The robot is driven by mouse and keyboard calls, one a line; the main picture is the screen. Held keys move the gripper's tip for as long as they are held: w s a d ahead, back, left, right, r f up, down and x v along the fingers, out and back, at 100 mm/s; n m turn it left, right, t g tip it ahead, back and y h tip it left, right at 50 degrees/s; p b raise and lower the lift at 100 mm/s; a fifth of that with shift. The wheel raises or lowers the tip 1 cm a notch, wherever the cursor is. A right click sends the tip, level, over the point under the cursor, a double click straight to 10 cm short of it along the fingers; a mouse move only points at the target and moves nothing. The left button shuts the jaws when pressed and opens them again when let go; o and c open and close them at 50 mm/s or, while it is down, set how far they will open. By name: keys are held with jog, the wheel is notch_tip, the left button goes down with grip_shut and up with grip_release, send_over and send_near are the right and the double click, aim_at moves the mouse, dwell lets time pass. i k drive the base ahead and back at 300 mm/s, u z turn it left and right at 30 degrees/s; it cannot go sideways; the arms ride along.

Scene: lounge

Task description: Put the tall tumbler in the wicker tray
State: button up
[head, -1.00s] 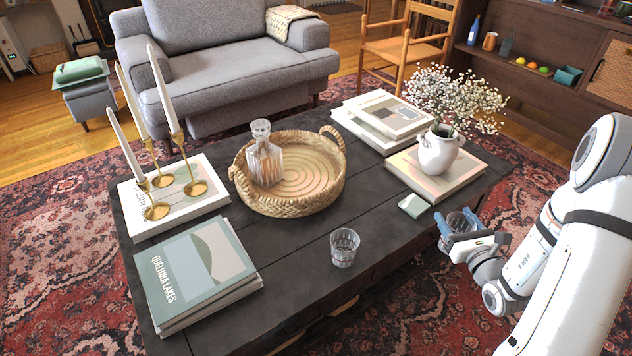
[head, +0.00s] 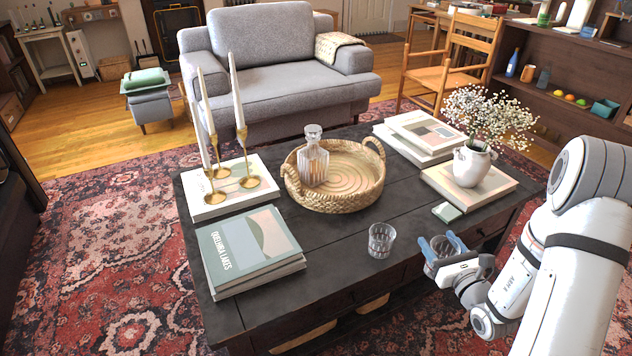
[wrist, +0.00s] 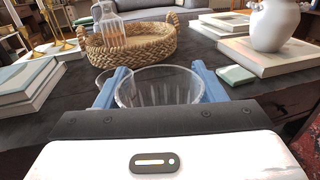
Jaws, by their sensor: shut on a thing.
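My gripper (head: 440,252) is shut on a clear glass tumbler (head: 445,246), at the front right edge of the dark coffee table. In the wrist view the tumbler (wrist: 158,88) sits between the two blue fingers; its lower part is hidden by my gripper. The round wicker tray (head: 340,198), with two loop handles, stands mid-table, farther back and to the left of my gripper. In the wrist view the tray (wrist: 137,50) is ahead, beyond the tumbler. A glass decanter (head: 314,167) stands in the tray's left part; its right part is bare.
A second glass (head: 381,241) stands on the table (head: 335,262), left of my gripper. A small pale green block (head: 447,212) lies behind the held tumbler. Books with a flower vase (head: 472,168) are at right; candlesticks (head: 241,150) and books (head: 250,250) are at left.

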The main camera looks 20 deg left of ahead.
aim_at(354, 182)
jog(key=z, duration=0.7)
jog(key=i, duration=0.15)
jog(key=u, duration=2.5)
jog(key=k, duration=1.25)
jog(key=z, duration=1.15)
jog(key=i, duration=1)
jog(key=u, duration=0.4)
